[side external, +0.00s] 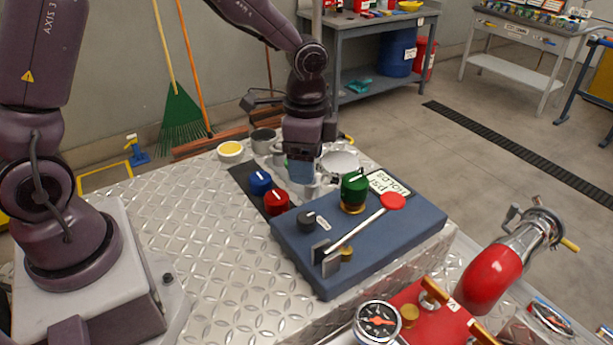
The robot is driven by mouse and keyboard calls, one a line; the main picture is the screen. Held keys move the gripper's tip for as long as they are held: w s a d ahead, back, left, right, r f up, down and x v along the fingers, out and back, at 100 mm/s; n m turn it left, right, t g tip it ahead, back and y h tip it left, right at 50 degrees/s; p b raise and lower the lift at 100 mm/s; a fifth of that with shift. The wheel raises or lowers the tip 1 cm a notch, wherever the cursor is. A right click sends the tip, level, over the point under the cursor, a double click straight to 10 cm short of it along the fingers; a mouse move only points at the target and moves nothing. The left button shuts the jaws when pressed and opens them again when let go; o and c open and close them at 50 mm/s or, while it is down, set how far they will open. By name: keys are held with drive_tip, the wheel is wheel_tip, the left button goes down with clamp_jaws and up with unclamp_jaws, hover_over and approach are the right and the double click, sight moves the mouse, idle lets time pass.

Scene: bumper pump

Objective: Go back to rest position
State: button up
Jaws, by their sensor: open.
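My gripper (301,172) points down over the back part of the diamond-plate table (190,235), just behind the blue base plate (345,262). Its jaws are open, and I see no object held. A blue-grey block shape shows at its tip, and I cannot tell its exact gap from the things below. On the blue plate are a green knob (354,188), a black knob (307,220) and a metal lever with a red round end (392,201). A blue knob (260,182) and a red knob (276,202) stand to the left on a dark strip.
A yellow-topped cup (230,151) and grey cups (263,140) stand behind the knobs, close to my gripper.

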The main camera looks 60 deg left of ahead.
drive_tip(key=shift+r, duration=0.25)
drive_tip(key=s+a+r+n+t, duration=0.3)
drive_tip(key=s+r+n, duration=0.6)
drive_tip(key=s+r, duration=0.6)
drive_tip(key=s+t, duration=0.2)
drive_tip(key=shift+r+t, duration=0.3)
drive_tip(key=shift+r, duration=0.05)
